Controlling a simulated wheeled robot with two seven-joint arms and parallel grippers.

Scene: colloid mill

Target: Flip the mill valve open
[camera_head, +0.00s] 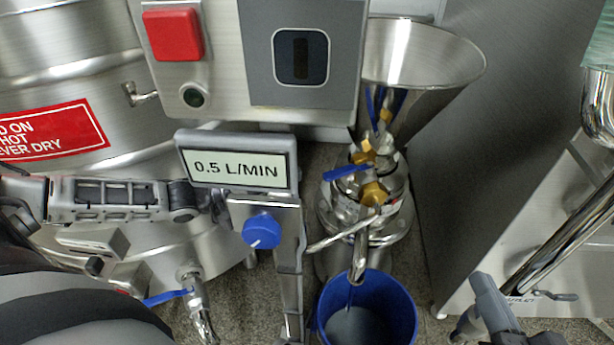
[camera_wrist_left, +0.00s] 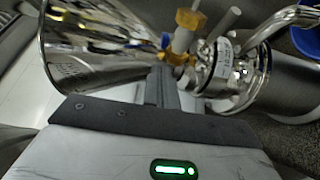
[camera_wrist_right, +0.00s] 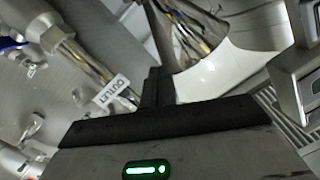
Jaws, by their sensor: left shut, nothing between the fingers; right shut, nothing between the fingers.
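The mill (camera_head: 365,215) stands under a steel funnel (camera_head: 420,65), with brass valve fittings (camera_head: 374,193) on its front. A blue valve lever (camera_head: 345,172) points left from the fittings. My left gripper (camera_head: 218,204) is shut and empty, left of the mill beside the display post. My right gripper (camera_head: 492,305) is shut and empty at lower right, apart from the mill; its fingers also show in the right wrist view (camera_wrist_right: 155,88).
A display panel (camera_head: 237,170) reading 0.5 L/MIN and a blue knob (camera_head: 262,231) stand left of the mill. A control box (camera_head: 255,60) hangs above. A blue bucket (camera_head: 368,310) sits below the spout. A steel kettle (camera_head: 75,75) fills the left. An OUTLET label (camera_wrist_right: 112,90) is near my right gripper.

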